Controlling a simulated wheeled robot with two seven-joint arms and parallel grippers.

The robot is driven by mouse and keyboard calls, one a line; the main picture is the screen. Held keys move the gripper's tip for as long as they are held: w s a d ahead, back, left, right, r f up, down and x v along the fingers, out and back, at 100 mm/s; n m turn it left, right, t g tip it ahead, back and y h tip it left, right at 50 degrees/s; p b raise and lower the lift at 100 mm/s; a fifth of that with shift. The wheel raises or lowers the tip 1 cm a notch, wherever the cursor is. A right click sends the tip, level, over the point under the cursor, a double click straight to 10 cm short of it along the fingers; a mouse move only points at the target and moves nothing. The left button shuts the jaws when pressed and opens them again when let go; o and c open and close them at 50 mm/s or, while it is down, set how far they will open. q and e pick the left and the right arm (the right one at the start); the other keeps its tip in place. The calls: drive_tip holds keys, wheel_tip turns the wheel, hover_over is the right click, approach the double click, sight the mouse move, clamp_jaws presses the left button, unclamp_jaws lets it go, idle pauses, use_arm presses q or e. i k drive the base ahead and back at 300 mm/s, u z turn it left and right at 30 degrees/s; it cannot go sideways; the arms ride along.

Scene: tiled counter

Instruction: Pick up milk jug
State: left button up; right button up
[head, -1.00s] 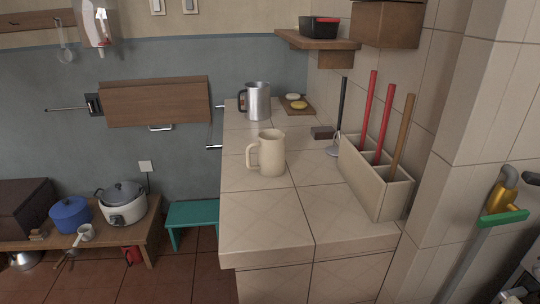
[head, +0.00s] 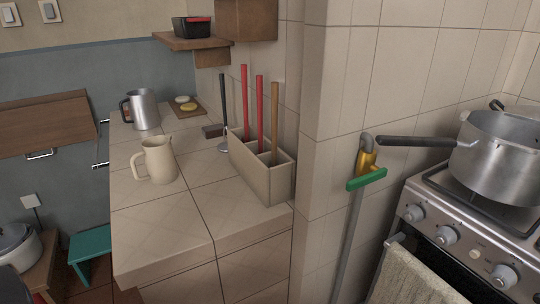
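A cream jug (head: 159,161) with its handle to the left stands upright on the tiled counter (head: 165,223), left of the utensil box. A metal jug (head: 143,109) with a dark handle stands farther back on the same counter. Nothing touches the cream jug. Neither of my grippers shows in the head view.
A beige divided box (head: 263,170) with red- and wooden-handled tools stands at the counter's right side. A tiled wall corner (head: 338,120) juts out beside it. At right is a stove (head: 440,225) with a large pot (head: 497,155). A green-and-yellow tool (head: 366,172) leans against the wall.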

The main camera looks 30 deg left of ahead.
sight(157, 151)
drive_tip(key=z, duration=1)
drive_tip(key=k, duration=1)
drive_tip(key=u, duration=1.2)
